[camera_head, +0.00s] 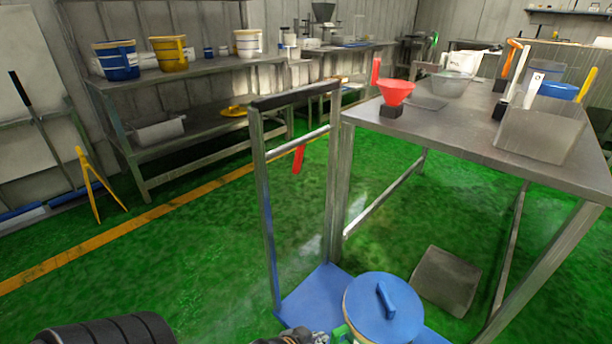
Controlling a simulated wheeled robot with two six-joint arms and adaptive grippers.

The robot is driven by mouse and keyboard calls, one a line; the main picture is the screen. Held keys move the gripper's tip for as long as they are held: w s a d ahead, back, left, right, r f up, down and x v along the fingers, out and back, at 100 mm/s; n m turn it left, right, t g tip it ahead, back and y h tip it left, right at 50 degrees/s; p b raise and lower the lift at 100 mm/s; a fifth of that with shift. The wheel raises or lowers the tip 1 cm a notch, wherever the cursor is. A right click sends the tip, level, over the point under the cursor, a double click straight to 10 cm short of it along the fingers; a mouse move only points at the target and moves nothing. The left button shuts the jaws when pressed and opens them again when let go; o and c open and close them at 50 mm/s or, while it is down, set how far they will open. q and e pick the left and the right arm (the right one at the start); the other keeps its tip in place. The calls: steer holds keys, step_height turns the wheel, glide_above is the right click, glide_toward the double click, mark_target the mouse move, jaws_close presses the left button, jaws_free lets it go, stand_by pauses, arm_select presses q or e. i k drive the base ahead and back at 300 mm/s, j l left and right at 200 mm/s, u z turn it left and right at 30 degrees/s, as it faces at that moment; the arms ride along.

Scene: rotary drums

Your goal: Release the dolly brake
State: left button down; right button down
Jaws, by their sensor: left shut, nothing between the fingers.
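The dolly has a blue platform (312,292) and an upright grey metal handle frame (268,215). A red lever (299,158), likely the brake lever, hangs down from the frame's crossbar. A drum with a blue lid (372,318) stands on the platform, and its lower part is cut off by the picture's edge. My left gripper (304,338) shows only partly at the bottom edge, next to the drum and well below the red lever. It is shut and empty. My right gripper is not in view.
A steel table (440,130) with a red funnel (396,91) and scoops stands right of the handle frame. A grey block (446,281) lies on the floor under it. Shelving (190,80) with buckets lines the back wall.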

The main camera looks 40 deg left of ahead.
mark_target(300, 143)
steer(key=j+u, duration=0.1)
steer(key=u, duration=0.7)
steer(key=i+j+u, duration=0.1)
steer(key=u, duration=0.3)
steer(key=j+u, duration=0.1)
steer(key=u, duration=0.25)
